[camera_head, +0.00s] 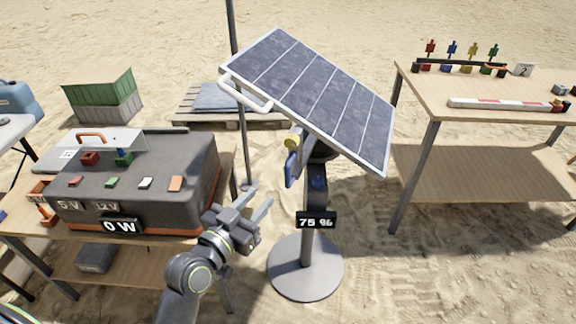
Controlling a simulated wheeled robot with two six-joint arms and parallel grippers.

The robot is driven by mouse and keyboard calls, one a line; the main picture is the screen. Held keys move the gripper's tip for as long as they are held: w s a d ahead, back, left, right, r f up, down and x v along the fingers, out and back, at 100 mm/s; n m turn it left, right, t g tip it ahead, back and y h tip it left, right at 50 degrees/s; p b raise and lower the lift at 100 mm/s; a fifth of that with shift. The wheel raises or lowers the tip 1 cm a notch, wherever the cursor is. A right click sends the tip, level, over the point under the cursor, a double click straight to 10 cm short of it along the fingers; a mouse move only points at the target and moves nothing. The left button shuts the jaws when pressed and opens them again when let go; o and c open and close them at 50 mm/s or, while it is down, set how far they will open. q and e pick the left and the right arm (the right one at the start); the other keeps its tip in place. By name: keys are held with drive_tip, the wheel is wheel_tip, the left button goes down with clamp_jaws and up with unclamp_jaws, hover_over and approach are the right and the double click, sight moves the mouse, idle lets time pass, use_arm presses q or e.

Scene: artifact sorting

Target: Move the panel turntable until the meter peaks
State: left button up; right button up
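The solar panel (320,95) sits tilted on a stand with a round grey base (305,268). A white handle (245,92) sticks out from the panel's left edge. The meter (316,220) on the stand's post reads 75 %. A yellow knob (292,140) and a blue lever (291,168) show below the panel; the turntable joint is mostly hidden under it. My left gripper (262,212) is open and empty, left of the post and below the handle, apart from both. My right gripper is not in view.
A dark power box (135,185) with a 0 W display (121,226) stands on the left table. The right table (480,85) holds small coloured figures and a red-white bar (500,104). A thin pole (240,130) rises behind my gripper. A pallet (190,118) lies behind on sand.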

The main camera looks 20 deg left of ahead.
sight(286, 170)
use_arm(q)
drive_tip(key=p+x, duration=0.1)
drive_tip(key=x, duration=1.1)
drive_tip(key=shift+w+d+p, duration=0.15)
drive_tip(key=shift+w+p, duration=0.2)
drive_tip(key=shift+w, duration=0.05)
clamp_jaws()
